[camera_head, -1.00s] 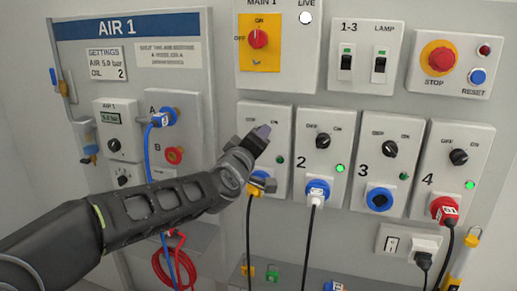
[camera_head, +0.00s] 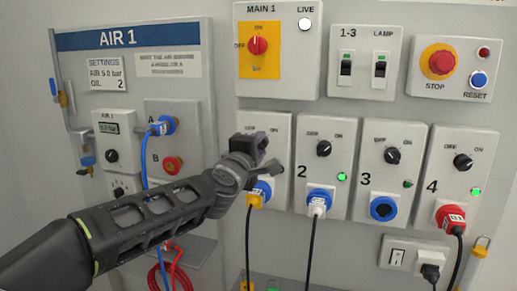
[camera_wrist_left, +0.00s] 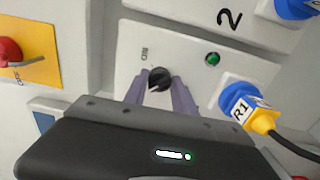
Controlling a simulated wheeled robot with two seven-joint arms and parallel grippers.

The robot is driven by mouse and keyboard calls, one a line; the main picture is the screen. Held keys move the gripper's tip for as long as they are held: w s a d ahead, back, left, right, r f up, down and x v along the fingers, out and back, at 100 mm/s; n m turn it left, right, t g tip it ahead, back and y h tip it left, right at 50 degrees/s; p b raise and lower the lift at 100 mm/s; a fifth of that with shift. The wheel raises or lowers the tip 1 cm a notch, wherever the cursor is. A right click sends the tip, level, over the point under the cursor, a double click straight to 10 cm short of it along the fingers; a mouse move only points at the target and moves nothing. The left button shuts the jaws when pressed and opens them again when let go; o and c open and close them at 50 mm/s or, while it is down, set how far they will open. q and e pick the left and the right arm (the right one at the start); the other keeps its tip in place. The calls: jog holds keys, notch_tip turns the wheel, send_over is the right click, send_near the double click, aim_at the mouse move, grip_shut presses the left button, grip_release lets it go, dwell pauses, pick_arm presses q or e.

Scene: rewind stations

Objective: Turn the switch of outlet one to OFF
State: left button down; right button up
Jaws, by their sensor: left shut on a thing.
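Outlet one (camera_head: 283,130) is the leftmost light grey box in the lower row. Its black rotary switch (camera_wrist_left: 159,78) shows in the left wrist view, between the two purple-grey fingers. My left gripper (camera_head: 258,148) is shut on this switch; in the head view it covers the switch and the lamp. The outlet's green lamp (camera_wrist_left: 212,59) looks dull in the left wrist view. The knob's exact setting cannot be told, as the fingers cover part of it. A yellow plug (camera_wrist_left: 264,120) marked R1 sits in the outlet's blue socket. My right gripper is not in view.
Outlets two (camera_head: 308,171), three (camera_head: 375,178) and four (camera_head: 442,183) stand to the right. Lamps two and four are lit green; three's is dark. MAIN 1 (camera_head: 288,74) is above. The AIR 1 panel (camera_head: 190,90) is left. A black cable (camera_head: 247,238) hangs below outlet one.

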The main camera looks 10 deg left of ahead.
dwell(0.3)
pick_arm(q)
jog(key=c, duration=1)
grip_release()
jog(key=s, duration=0.7)
jog(key=shift+s+a, duration=0.3)
jog(key=shift+s, duration=0.1)
jog(key=shift+f, duration=0.1)
